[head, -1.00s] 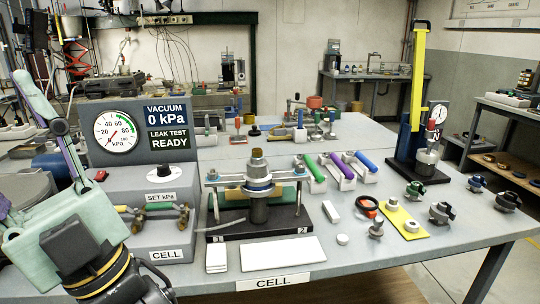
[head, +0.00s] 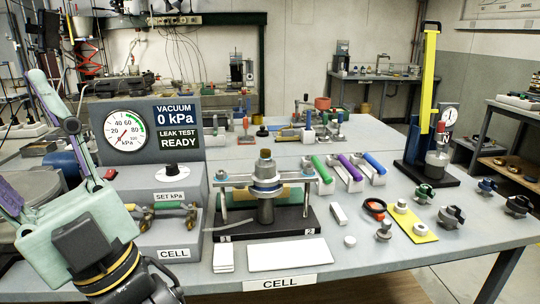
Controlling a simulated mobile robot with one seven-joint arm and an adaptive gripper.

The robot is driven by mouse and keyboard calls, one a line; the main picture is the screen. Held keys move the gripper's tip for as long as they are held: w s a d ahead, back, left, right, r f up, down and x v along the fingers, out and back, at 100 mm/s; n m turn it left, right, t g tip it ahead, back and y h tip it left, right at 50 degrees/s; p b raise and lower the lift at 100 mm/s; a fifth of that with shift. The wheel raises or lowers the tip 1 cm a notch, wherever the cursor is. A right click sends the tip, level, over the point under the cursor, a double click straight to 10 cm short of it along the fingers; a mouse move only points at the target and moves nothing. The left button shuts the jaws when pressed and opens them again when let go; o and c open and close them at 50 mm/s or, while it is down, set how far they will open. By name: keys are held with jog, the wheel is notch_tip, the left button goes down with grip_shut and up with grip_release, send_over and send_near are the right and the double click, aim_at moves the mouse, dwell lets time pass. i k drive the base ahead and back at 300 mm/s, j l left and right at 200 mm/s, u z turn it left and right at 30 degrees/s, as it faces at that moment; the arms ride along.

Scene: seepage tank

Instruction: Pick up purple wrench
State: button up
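The purple wrench (head: 351,165) has a purple handle and lies slanted in a white holder on the table, behind and right of the clamp fixture. It sits between a green-handled one (head: 321,168) and a blue-handled one (head: 375,162). How its jaw sits in the holder is too small to tell. My gripper (head: 22,135) is at the far left, with a mint-green body and long purple and green fingers spread apart. Part of one finger is cut off by the picture edge. It looks empty and is far from the purple wrench.
The gauge console (head: 180,155) stands between my gripper and the clamp fixture (head: 265,190). A yellow-handled press (head: 430,95) stands at the right rear. Loose fittings, a yellow plate (head: 417,232) and white blocks lie around the table (head: 370,270).

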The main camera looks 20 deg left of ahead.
aim_at(350, 168)
jog(key=i+l+u, duration=0.2)
jog(key=l+u, duration=0.2)
jog(key=l, duration=0.75)
jog(key=l+u, duration=0.4)
jog(key=l, duration=0.8)
jog(key=i+l+u, duration=0.25)
jog(key=l, duration=0.25)
jog(key=i+j, duration=0.55)
